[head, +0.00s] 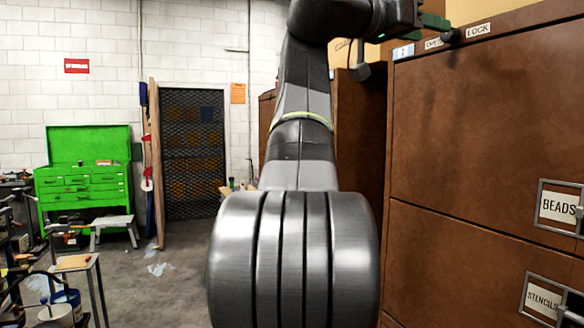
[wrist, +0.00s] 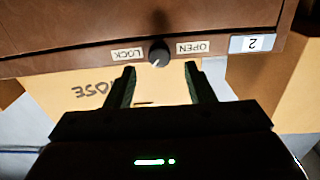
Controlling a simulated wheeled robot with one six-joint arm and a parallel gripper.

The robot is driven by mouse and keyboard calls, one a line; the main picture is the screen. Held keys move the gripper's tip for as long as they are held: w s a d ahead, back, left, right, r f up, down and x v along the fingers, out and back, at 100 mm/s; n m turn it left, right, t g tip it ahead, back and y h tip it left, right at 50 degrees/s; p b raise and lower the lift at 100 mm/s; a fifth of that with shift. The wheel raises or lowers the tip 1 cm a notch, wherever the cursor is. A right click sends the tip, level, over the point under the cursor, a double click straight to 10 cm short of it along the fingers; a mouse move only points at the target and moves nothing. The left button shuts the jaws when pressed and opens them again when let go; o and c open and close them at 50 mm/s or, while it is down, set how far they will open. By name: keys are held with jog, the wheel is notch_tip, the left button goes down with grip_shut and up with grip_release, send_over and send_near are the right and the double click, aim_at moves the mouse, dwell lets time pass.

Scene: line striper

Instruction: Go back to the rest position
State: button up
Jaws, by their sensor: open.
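My gripper (wrist: 160,82) is open and empty in the wrist view, with its two green fingers apart. A black round knob (wrist: 158,53) on a brown cabinet sits just beyond the fingertips, between the labels LOCK (wrist: 127,54) and OPEN (wrist: 193,47); the fingers do not appear to close on it. In the head view my arm rises up the middle and reaches right at the top, and the gripper (head: 437,24) shows at the top edge near the knob (head: 450,36) of the brown cabinet (head: 480,130).
The cabinet has drawers labelled BEADS (head: 557,207) and STENCILS (head: 543,299). A green tool chest (head: 85,185) stands at the far left. A stool (head: 75,264) and clutter are at the lower left. Grey floor (head: 165,285) is open left of my arm.

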aim_at(445, 35)
jog(key=shift+w+d+n+p, duration=0.3)
jog(key=shift+d+n+p, duration=0.5)
jog(key=shift+n, duration=1.75)
jog(key=shift+w+d+n+p, duration=0.25)
jog(key=shift+d+n+p, duration=0.5)
jog(key=shift+n, duration=1.85)
jog(key=shift+w+d+n+p, duration=0.4)
jog(key=shift+n+p, duration=0.65)
jog(key=shift+n, duration=1.5)
jog(key=shift+s+d, duration=0.1)
